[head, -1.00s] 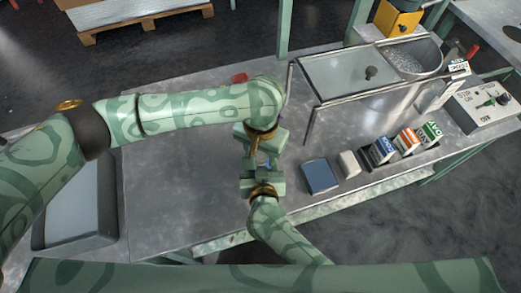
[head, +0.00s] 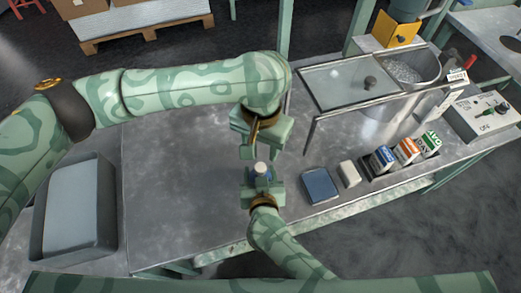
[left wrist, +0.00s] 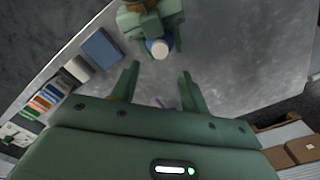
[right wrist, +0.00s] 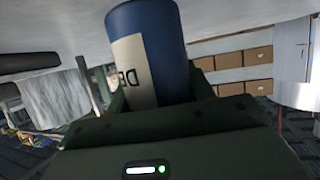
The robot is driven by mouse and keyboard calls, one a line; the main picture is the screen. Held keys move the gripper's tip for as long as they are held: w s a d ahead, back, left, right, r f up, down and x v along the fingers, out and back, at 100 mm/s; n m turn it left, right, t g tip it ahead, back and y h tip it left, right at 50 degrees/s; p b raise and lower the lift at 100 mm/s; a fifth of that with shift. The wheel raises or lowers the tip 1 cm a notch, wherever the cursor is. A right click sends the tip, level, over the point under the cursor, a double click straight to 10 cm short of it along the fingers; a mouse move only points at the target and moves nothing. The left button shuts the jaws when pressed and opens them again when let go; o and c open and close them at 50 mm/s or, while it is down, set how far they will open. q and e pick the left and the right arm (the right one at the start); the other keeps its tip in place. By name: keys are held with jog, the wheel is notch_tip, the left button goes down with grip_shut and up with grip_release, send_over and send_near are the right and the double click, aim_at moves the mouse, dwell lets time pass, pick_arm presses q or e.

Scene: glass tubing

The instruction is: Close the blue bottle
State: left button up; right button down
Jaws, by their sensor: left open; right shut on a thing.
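The blue bottle (right wrist: 150,45), with a white label, is held by my right gripper (head: 262,182). A white cap or top shows on the bottle (head: 261,168) in the head view and as a white disc (left wrist: 160,48) in the left wrist view. I cannot tell whether it is fully seated. My left gripper (left wrist: 159,72) is open, its fingers apart and short of the white top. In the head view my left gripper (head: 260,145) is just beyond the bottle.
A blue box (head: 320,186) and a white block (head: 349,174) lie right of my right gripper. Several labelled boxes (head: 405,151) stand farther right, near a glass-lidded tank (head: 350,80). A grey tray (head: 105,210) is at the left. The metal table (head: 180,190) between is clear.

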aim_at(260, 167)
pick_arm(q)
jog(key=shift+r, duration=0.3)
jog(key=shift+f, duration=4.05)
grip_shut()
